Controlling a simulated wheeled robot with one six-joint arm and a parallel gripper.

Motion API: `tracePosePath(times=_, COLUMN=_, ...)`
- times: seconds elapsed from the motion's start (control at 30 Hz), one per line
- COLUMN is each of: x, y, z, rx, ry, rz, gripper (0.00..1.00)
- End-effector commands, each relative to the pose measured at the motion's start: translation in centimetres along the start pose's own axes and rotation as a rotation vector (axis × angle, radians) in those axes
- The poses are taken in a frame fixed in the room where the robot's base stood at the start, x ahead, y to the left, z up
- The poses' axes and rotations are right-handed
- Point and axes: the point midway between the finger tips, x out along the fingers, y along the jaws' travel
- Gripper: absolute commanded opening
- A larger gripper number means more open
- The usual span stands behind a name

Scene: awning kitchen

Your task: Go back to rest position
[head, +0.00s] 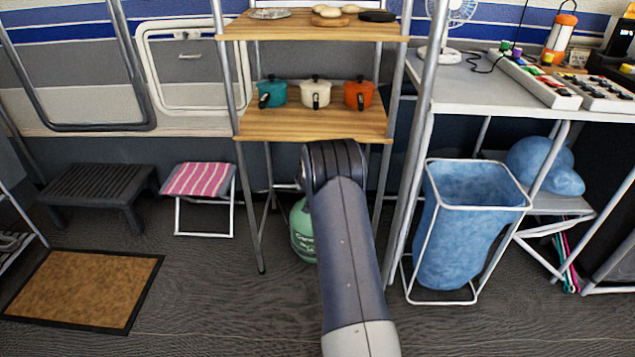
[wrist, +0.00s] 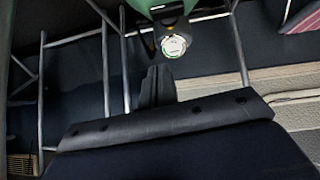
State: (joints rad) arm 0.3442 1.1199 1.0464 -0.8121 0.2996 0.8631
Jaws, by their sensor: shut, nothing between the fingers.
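My arm reaches forward from the bottom of the head view toward the wooden shelf rack. Its dark rounded joint shows just below the lower shelf, and my gripper is hidden behind it there. In the wrist view my gripper (wrist: 157,86) shows as dark fingers held together, shut and empty. A green gas bottle (head: 302,232) stands on the floor under the rack, partly hidden by my arm. It also shows at the top of the wrist view (wrist: 150,7), beyond the fingertips.
The lower shelf (head: 290,125) holds teal, white and orange pots. A pink striped stool (head: 199,180), black step (head: 98,186) and brown mat (head: 82,288) are at left. A blue bag bin (head: 460,230) and white table (head: 480,85) are at right. Floor between stool and arm is clear.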

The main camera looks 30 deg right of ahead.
Motion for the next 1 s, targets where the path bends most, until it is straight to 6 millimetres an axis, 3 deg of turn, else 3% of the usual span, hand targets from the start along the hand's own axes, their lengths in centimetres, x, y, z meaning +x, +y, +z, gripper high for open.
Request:
tracePosePath(times=0.2, x=-3.9, y=0.2, z=-0.1, rx=-0.002, ry=0.003, rz=-0.001, gripper=0.0)
tracePosePath(times=0.4, x=-6.2, y=0.4, z=-0.1, rx=-0.001, ry=0.002, rz=0.0, gripper=0.0)
tracePosePath(times=0.63, x=-7.0, y=0.5, z=0.0, rx=0.0, ry=0.001, rz=0.0, gripper=0.0)
tracePosePath(times=1.0, x=-6.7, y=0.5, z=0.0, rx=0.0, ry=0.001, rz=0.0, gripper=0.0)
